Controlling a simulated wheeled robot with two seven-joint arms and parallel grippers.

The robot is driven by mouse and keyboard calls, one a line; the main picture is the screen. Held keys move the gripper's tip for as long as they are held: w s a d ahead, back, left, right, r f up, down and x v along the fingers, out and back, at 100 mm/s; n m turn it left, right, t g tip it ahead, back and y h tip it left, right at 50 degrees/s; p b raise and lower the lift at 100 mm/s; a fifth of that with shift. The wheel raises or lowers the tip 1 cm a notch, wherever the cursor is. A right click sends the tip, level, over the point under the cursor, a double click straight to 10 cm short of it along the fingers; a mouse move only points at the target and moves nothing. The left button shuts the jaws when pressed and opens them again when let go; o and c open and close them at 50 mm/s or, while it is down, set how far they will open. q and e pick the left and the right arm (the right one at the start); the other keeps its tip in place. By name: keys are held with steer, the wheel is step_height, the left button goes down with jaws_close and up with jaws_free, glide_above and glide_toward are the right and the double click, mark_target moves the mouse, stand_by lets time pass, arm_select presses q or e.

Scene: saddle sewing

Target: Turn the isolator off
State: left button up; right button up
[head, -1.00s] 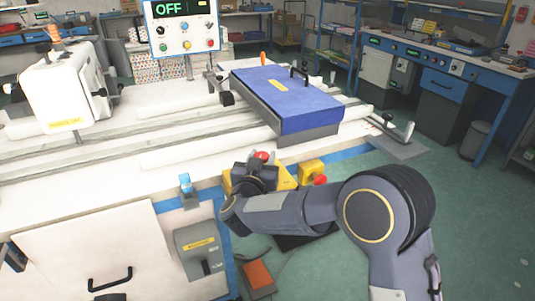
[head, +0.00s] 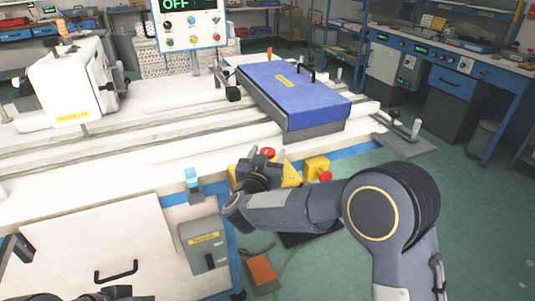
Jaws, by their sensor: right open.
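The isolator (head: 204,246) is a grey box with a yellow label on the front of the sewing bench, below the worktop. A dark lever (head: 210,261) sits low on its face and appears to point down. My right gripper (head: 262,154) is open and empty at the bench's front edge. It is beside a yellow box with a red button (head: 268,152), above and right of the isolator. I cannot tell if it touches the box. A dark part, apparently of my left arm, shows at the bottom left; its fingers cannot be made out.
A control panel (head: 190,30) at the back reads OFF. A blue-topped block (head: 295,95) lies on the bench. A second yellow box (head: 315,167) with a red knob is at the front edge. An orange pedal (head: 262,269) is on the floor. A cabinet door handle (head: 116,272) juts out left of the isolator.

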steer(key=v, duration=0.7)
steer(key=shift+s, duration=0.2)
